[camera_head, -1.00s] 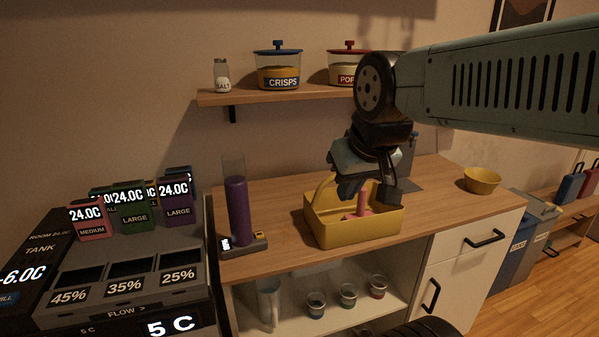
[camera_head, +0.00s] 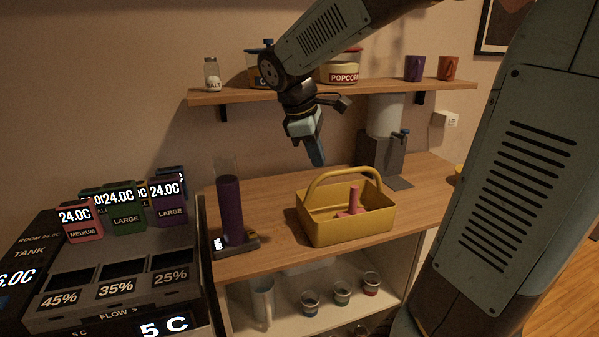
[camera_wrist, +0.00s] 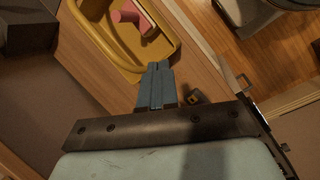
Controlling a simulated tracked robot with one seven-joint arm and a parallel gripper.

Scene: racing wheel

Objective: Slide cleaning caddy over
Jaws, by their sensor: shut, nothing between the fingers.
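The yellow cleaning caddy (camera_head: 345,221) stands upright on the wooden counter, with its arched handle up and a pink object (camera_head: 351,206) inside. My gripper (camera_head: 318,160) is shut and empty. In the head view it hangs above the counter, up and to the left of the handle, apart from the caddy. In the wrist view the closed fingers (camera_wrist: 158,66) point toward the caddy (camera_wrist: 131,66), which shows only in part at the top, with the pink piece (camera_wrist: 133,17) in it.
A purple cylinder on a dark base (camera_head: 231,212) stands left of the caddy. A grey machine (camera_head: 384,150) stands behind it to the right. The shelf (camera_head: 290,93) with jars and mugs hangs above. Counter (camera_head: 270,220) is bare between cylinder and caddy.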

